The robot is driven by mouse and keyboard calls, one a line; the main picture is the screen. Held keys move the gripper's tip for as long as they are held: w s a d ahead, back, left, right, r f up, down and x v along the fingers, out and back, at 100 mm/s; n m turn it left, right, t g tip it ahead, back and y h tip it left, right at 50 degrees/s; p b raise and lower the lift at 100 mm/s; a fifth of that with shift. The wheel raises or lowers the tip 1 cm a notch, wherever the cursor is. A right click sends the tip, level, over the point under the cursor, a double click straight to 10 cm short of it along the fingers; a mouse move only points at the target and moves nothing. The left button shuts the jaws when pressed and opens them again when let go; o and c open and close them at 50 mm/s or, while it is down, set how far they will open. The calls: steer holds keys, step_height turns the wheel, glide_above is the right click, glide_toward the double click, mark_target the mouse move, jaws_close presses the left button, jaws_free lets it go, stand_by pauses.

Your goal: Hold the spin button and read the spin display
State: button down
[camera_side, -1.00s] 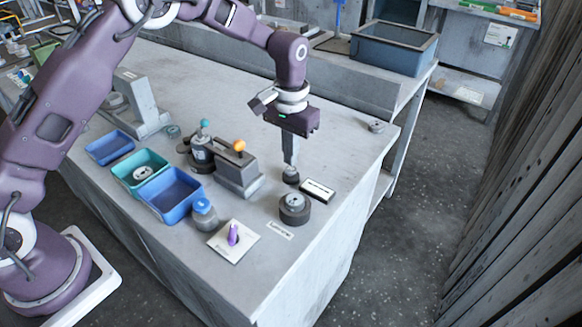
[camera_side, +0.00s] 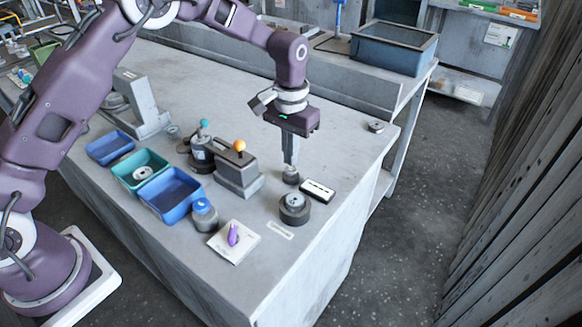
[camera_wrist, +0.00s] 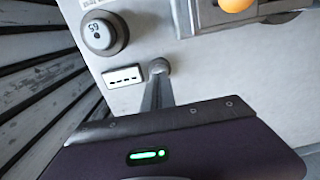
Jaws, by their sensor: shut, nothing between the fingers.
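My gripper (camera_side: 291,166) points straight down with its fingers closed and nothing between them. Its tips are at the top of the small round grey button (camera_side: 291,177) and look to be touching it. The button also shows at the fingertips in the wrist view (camera_wrist: 158,66). The spin display (camera_side: 318,190) is a small dark-edged box with a white face, lying just right of the button. In the wrist view the display (camera_wrist: 122,77) shows several small dark marks, too small to read.
A dark round housing with a light top (camera_side: 294,208) stands in front of the display. A grey block with an orange knob (camera_side: 238,170) stands left of the gripper. Blue bins (camera_side: 172,193) and a purple piece on a white plate (camera_side: 233,236) are farther left.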

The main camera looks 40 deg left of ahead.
mark_target(291, 169)
steer(key=shift+f, duration=0.1)
steer(key=shift+f, duration=1)
stand_by(1.1)
steer(key=shift+r, duration=3.5)
